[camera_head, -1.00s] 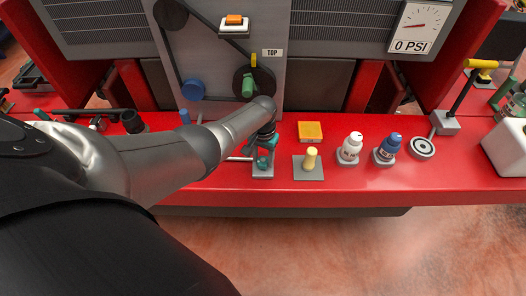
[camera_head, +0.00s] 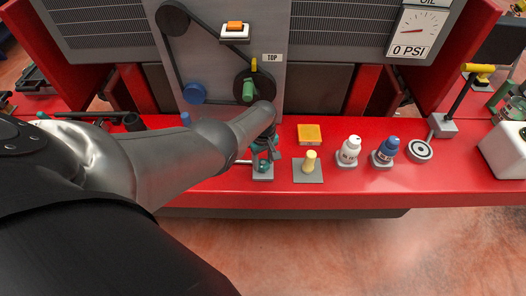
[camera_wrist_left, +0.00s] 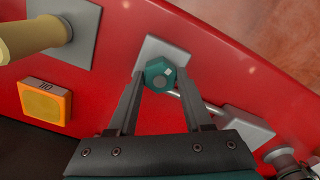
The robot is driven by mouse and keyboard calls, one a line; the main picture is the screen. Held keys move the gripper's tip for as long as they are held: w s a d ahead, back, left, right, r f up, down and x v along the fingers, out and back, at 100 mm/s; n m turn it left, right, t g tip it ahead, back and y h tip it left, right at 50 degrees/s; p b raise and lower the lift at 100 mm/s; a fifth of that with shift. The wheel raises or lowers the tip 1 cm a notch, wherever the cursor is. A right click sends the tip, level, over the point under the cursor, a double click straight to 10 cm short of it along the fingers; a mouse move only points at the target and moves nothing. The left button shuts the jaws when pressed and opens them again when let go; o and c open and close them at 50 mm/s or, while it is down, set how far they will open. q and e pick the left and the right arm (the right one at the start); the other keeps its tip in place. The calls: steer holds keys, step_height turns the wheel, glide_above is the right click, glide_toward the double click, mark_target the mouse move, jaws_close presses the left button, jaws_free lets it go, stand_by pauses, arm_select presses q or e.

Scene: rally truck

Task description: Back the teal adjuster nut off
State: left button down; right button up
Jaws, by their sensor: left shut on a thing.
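The teal adjuster nut (camera_wrist_left: 160,74) is six-sided with a small pale mark on top. It sits at a small grey base plate (camera_wrist_left: 162,48) on the red bench, and a thin metal rod (camera_wrist_left: 200,100) shows beside it. My left gripper (camera_wrist_left: 160,80) is shut on the nut, one dark finger on each side. In the head view my left gripper (camera_head: 263,158) points down over the nut, and the arm and fingers hide much of it. My right gripper is not in view.
A yellow peg on a grey plate (camera_head: 307,172) stands close to the right of the gripper. The belt panel (camera_head: 215,80) rises behind. The bench's front strip is clear.

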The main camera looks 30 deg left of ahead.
arm_select(q)
steer(key=n, duration=0.3)
steer(key=shift+s+d+f+n, duration=0.15)
steer(key=shift+s+f+n, duration=0.15)
steer(key=shift+n, duration=1.9)
steer(key=c, duration=0.8)
jaws_free()
steer(key=o, duration=0.5)
steer(key=shift+w+r, duration=0.1)
steer(key=shift+w, duration=0.1)
steer(key=shift+r, duration=0.1)
steer(key=shift+r, duration=0.1)
